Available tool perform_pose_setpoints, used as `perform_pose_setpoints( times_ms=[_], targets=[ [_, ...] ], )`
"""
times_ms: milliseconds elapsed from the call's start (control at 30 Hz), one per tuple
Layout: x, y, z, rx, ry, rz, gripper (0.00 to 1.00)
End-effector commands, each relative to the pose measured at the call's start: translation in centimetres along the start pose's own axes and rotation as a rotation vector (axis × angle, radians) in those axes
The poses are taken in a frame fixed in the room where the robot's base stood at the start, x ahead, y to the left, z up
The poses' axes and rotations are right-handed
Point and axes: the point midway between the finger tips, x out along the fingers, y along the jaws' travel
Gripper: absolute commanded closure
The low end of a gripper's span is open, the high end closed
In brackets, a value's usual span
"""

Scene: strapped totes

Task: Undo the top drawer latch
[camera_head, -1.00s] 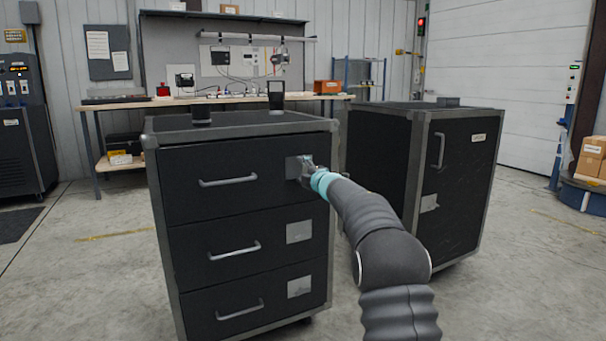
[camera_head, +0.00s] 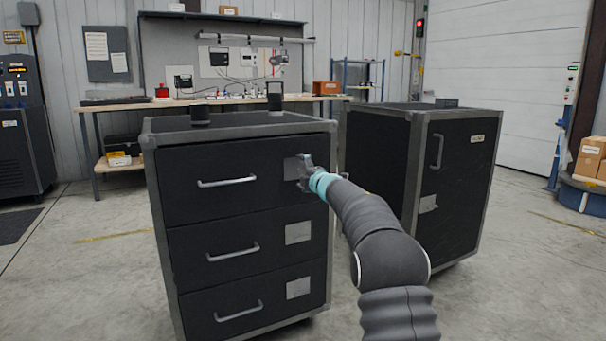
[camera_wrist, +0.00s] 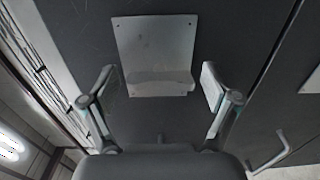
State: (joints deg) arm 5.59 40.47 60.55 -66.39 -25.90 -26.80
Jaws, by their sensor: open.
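The top drawer (camera_head: 230,180) of the dark cabinet is shut, with a grey bar handle (camera_head: 227,182). Its latch (camera_head: 291,168) is a light grey plate to the right of that handle, partly covered by my gripper (camera_head: 305,174). In the wrist view the latch plate (camera_wrist: 155,45) has a raised lip (camera_wrist: 160,84) at its near end. My gripper (camera_wrist: 157,88) is open, with one finger on each side of the lip and a visible gap on both sides. The depth between fingertips and plate is hard to judge.
Similar plates sit on the middle drawer (camera_head: 298,232) and bottom drawer (camera_head: 298,287). A second dark cabinet (camera_head: 458,180) stands close on the right, beside my arm. A workbench (camera_head: 110,107) is behind. The floor at left is clear.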

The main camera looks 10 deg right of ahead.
Motion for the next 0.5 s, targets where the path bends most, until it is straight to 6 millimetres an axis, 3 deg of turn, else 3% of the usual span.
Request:
perform_pose_setpoints(
  times_ms=[267, 500],
  targets=[
    [-1.8, 0.1, 0.0, 0.002, 0.000, 0.000, 0.12],
    [-5.7, 0.1, 0.1, 0.001, -0.002, -0.001, 0.12]
  ],
)
